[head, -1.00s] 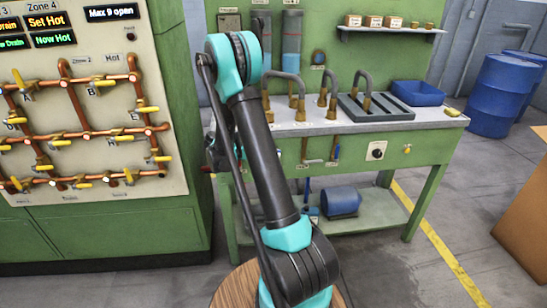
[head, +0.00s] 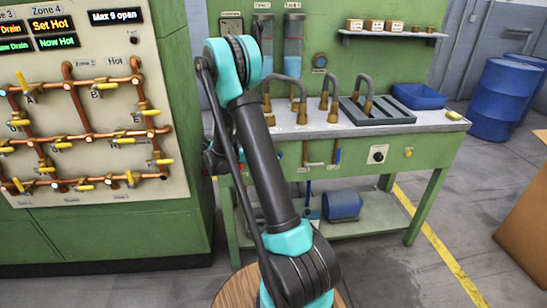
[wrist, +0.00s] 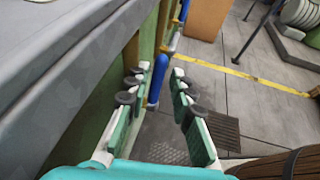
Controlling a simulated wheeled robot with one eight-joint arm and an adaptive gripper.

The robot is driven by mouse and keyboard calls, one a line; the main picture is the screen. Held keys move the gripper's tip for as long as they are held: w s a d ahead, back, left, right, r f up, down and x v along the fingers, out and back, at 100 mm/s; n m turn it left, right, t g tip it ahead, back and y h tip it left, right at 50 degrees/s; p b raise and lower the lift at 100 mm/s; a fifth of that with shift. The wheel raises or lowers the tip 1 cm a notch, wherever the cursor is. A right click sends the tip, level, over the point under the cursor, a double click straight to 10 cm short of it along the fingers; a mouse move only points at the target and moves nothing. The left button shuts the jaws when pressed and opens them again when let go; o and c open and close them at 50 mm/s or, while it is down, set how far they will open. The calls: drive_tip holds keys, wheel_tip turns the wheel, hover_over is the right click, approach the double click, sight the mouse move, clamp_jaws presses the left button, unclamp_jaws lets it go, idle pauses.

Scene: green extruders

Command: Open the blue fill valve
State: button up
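A blue valve handle (head: 338,156) hangs upright on the front of the green bench, just under the worktop, in the head view. A second blue upright bar (head: 308,188) shows lower down. In the wrist view a blue handle (wrist: 158,78) stands between the fingers of my gripper (wrist: 157,88), with a visible gap to each side. I cannot tell for certain which blue handle in the head view this is. Another blue handle (wrist: 184,11) shows farther off. My gripper is open and empty; in the head view it is mostly hidden behind my arm.
The grey worktop (head: 420,123) runs close along the gripper's left in the wrist view. A pipe panel (head: 110,110) with yellow handles stands left. The floor in front of the bench is clear.

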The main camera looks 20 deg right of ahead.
drive_tip(key=v, duration=1)
drive_tip(key=shift+a+r, duration=0.15)
drive_tip(key=shift+a, duration=0.15)
